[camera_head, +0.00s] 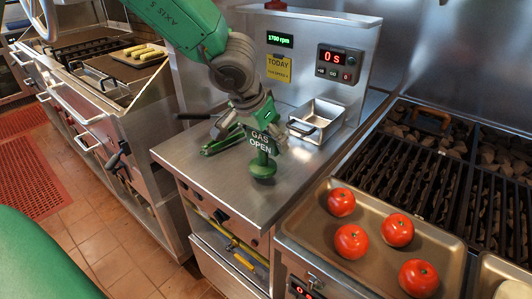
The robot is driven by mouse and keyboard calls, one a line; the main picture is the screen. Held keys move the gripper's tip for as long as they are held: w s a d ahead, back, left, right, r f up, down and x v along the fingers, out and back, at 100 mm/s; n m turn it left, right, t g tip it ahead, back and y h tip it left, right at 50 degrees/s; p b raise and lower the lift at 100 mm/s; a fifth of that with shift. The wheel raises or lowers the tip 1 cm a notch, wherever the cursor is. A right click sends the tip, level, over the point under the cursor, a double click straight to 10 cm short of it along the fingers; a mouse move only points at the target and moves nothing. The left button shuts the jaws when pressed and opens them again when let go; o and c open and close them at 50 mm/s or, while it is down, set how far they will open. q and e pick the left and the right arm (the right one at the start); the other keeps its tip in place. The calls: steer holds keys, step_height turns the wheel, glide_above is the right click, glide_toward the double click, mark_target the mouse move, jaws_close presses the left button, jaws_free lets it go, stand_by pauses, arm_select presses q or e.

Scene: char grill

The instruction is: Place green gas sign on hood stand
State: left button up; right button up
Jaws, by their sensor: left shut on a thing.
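The green gas sign (261,141) reads "GAS OPEN" and stands upright on a round green base (263,167). My left gripper (259,117) is shut on the top of the sign, reaching down from above. The sign is over the front part of the steel hood stand (203,158). I cannot tell whether its base touches the top. A control panel with a "0 s" display (339,64) and a yellow "TODAY" note (279,68) is at the stand's back. My right gripper is not in view.
A small empty steel pan (316,121) is right of the sign. A green item (222,140) lies to its left. A tray (440,240) of several tomatoes and a char grill (413,174) are at right. Bare steel surrounds the sign's front.

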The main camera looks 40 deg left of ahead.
arm_select(q)
steer(key=shift+f+b, duration=0.3)
steer(key=shift+f, duration=0.6)
steer(key=shift+a+f, duration=0.2)
steer(key=shift+f, duration=0.05)
steer(key=shift+a, duration=0.35)
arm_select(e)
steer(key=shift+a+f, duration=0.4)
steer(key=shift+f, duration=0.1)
arm_select(q)
steer(key=o, duration=1.7)
steer(key=shift+o, duration=0.2)
steer(key=shift+d, duration=0.25)
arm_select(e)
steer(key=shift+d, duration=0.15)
arm_select(q)
steer(key=shift+d+r, duration=0.1)
